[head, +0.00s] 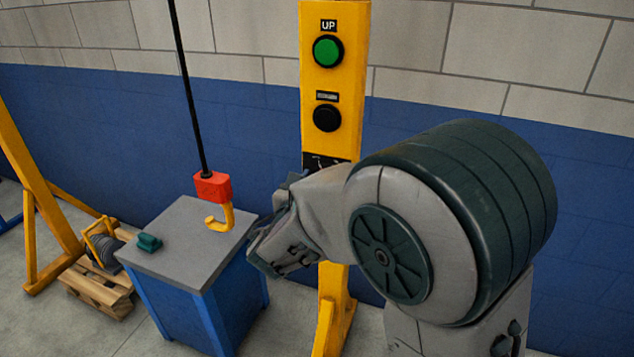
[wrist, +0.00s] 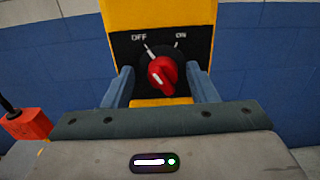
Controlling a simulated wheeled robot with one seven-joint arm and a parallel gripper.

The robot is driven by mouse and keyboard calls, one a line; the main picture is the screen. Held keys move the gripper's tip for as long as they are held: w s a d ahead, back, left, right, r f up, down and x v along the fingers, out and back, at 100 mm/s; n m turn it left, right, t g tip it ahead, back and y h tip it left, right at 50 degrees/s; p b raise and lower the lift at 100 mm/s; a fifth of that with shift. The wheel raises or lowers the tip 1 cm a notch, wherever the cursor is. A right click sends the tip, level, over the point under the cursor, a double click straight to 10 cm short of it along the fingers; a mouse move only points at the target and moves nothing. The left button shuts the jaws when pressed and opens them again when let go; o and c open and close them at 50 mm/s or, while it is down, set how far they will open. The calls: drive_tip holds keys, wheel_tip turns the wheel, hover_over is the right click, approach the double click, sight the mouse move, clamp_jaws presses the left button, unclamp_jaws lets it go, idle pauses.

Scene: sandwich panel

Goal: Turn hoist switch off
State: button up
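The hoist switch is a red rotary knob (wrist: 162,75) on a black plate (wrist: 190,57) with OFF at its upper left and ON at its upper right. My gripper (wrist: 163,84) is open, with one blue-grey finger on each side of the knob and visible gaps between. In the head view my gripper (head: 283,236) is in front of the yellow post (head: 336,85), and the knob is hidden behind my arm. Only the plate's top edge shows there.
Above the plate, the post carries a green UP button (head: 327,51) and a black button (head: 327,117). To the left, a red hoist block with a yellow hook (head: 213,188) hangs at a grey-topped blue cabinet (head: 180,235), close to my gripper. A small green object (head: 149,242) lies on the cabinet.

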drive_tip(key=b+v, duration=0.1)
drive_tip(key=v, duration=1.3)
drive_tip(key=shift+w+d, duration=0.1)
